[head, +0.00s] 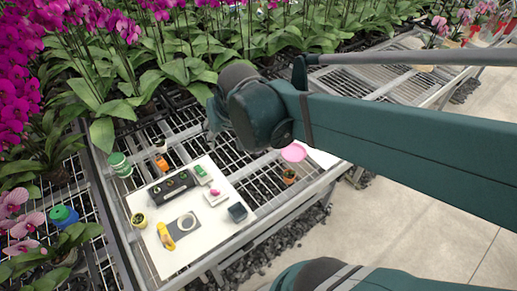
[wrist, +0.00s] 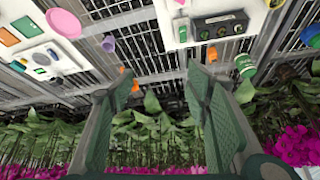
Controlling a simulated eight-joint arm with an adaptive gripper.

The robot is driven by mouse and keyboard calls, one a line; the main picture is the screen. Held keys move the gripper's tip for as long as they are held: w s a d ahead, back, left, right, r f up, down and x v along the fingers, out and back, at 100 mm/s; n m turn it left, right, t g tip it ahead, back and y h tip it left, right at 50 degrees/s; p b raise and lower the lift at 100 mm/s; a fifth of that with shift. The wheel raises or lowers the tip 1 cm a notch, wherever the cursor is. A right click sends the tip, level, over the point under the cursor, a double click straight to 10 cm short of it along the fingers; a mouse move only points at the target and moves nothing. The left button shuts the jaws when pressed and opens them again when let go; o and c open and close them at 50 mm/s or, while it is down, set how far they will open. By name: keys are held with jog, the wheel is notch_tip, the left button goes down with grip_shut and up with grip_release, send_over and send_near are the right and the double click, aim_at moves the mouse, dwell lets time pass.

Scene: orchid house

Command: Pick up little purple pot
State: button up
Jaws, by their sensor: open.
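The little purple pot (wrist: 108,43) shows in the wrist view as a small lavender cup on the wire grating, between two white boards and close to a pink disc. I cannot make it out in the head view, where my arm covers part of the bench. My gripper (wrist: 160,85) is open, with its two green fingers wide apart and nothing between them. The pot lies apart from the fingers, beyond and left of the left fingertip in the wrist view. My gripper's fingers are mostly hidden in the head view.
A green cup (head: 120,164) stands left. Orchids (head: 180,65) crowd the back.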

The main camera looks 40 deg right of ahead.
jog(key=w+d+f+m+g+b, duration=0.1)
jog(key=w+d+f+m, duration=0.1)
jog(key=w+d+f, duration=0.2)
jog(key=w+d+f+m+g+h+b, duration=0.1)
jog(key=w+d+f+m, duration=0.2)
jog(key=d+f, duration=0.7)
jog(key=w+d+f+m+g+b, duration=0.1)
jog(key=w+d+f+m+g, duration=0.1)
jog(key=w+d+f, duration=0.4)
jog(key=shift+w+d+f+m+h, duration=0.15)
jog(key=shift+d+f, duration=0.1)
jog(key=shift+f, duration=0.5)
jog(key=shift+w+d+f+m+h, duration=0.1)
jog(key=shift+d+f+m, duration=0.15)
jog(key=shift+f, duration=0.55)
jog(key=shift+w+d+f+m+h, duration=0.15)
jog(key=shift+d+f, duration=0.1)
jog(key=shift+f, duration=0.5)
jog(key=shift+d+f, duration=0.25)
jog(key=shift+f, duration=0.15)
jog(key=shift+b+x, duration=0.3)
jog(key=shift+x, duration=1)
jog(key=shift+b+x, duration=0.7)
jog(key=shift+x, duration=1.9)
jog(key=shift+s+a, duration=0.1)
jog(key=shift+a, duration=0.05)
jog(key=shift+c, duration=0.7)
